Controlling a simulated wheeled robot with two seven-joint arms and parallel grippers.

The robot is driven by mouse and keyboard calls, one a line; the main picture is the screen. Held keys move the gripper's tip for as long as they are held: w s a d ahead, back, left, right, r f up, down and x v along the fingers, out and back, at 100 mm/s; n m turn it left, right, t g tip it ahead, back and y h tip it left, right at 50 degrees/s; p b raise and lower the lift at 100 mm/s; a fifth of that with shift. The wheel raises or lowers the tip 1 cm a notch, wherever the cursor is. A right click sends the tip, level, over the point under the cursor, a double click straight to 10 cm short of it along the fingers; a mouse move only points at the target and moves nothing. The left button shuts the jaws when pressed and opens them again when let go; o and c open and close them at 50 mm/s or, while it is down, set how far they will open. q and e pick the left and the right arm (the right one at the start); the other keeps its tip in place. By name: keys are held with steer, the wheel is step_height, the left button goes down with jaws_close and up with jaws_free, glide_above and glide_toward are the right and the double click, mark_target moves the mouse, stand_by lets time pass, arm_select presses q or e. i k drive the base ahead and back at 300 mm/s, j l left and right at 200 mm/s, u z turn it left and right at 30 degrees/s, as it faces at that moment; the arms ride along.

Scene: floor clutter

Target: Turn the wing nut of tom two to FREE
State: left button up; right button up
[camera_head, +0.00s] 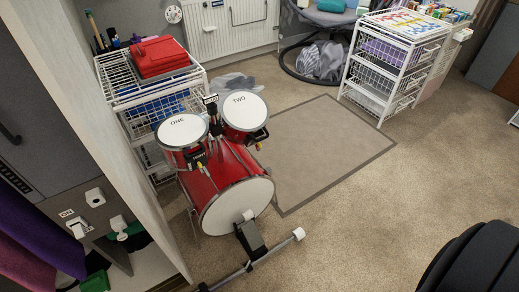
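Tom two (243,110) is a small red drum with a white head marked TWO, at the upper right of a red drum kit. A dark fitting (256,136) sits on its lower right side, with a small yellow piece (258,147) below it. I cannot tell whether this piece is the wing nut, and its setting is too small to read. Tom one (181,130), marked ONE, stands to its left with a similar yellow piece (201,164). Neither of my grippers is in view.
The bass drum (236,205) stands below the toms, with a black pedal (250,237) and a bar in front. A wire rack (120,90) is close behind left. A wooden panel (120,150) borders the left. A flat mat (325,145) and open carpet lie right.

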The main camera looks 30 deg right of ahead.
mark_target(258, 145)
steer(key=i+l, duration=0.25)
steer(key=l, duration=0.15)
steer(key=i+l+u, duration=0.1)
steer(key=i+l, duration=0.35)
steer(key=l, duration=0.3)
steer(key=u, duration=0.05)
